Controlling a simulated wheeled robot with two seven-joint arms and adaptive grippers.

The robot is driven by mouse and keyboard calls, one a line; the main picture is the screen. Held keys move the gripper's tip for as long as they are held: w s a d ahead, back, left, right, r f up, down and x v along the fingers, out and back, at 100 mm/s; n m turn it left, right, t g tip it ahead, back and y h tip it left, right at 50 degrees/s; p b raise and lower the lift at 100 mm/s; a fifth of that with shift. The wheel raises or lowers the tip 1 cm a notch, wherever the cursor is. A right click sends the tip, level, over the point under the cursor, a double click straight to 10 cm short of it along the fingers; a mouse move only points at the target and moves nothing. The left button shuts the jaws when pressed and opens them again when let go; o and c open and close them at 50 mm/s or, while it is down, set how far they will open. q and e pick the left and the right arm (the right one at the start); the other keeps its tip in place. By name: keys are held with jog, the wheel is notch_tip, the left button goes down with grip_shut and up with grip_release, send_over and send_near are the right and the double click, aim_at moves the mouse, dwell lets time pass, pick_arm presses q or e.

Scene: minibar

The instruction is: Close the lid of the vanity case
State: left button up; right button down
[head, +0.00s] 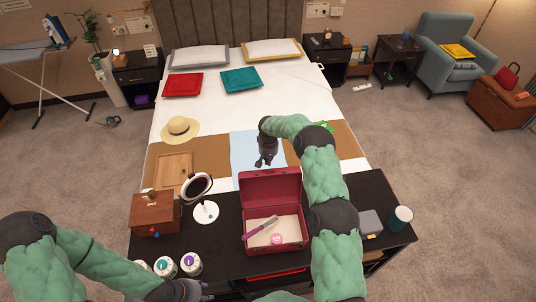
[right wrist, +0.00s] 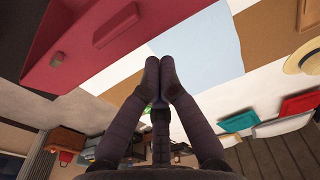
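The red vanity case (head: 304,232) stands on the dark table with its lid (head: 271,186) raised about upright. Inside lie a purple-handled item (head: 262,228) and a pink round item (head: 277,239). My right gripper (head: 265,163) is behind the lid, above the bed's foot, pointing down and apart from the lid. In the right wrist view its fingertips (right wrist: 160,66) meet with nothing between them, and the red lid (right wrist: 85,40) fills the upper left. My left gripper (head: 198,290) is low at the table's front left, partly cut off; its fingers are unclear.
Several small jars (head: 191,263) are near my left gripper. A green cup (head: 400,218) and a grey box (head: 370,222) stand right. My right arm passes close along the case's right side.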

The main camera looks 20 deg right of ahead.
aim_at(269, 169)
jog(key=shift+s+a+r+p, duration=0.2)
jog(key=shift+s+r+p, duration=0.15)
jog(key=shift+s, duration=0.3)
jog(key=shift+s+a+r+p, duration=0.2)
jog(key=shift+s+r+p, duration=0.15)
jog(key=shift+s, duration=0.25)
jog(key=shift+s+a, duration=0.1)
jog(key=shift+s, duration=0.1)
jog(key=shift+f, duration=0.1)
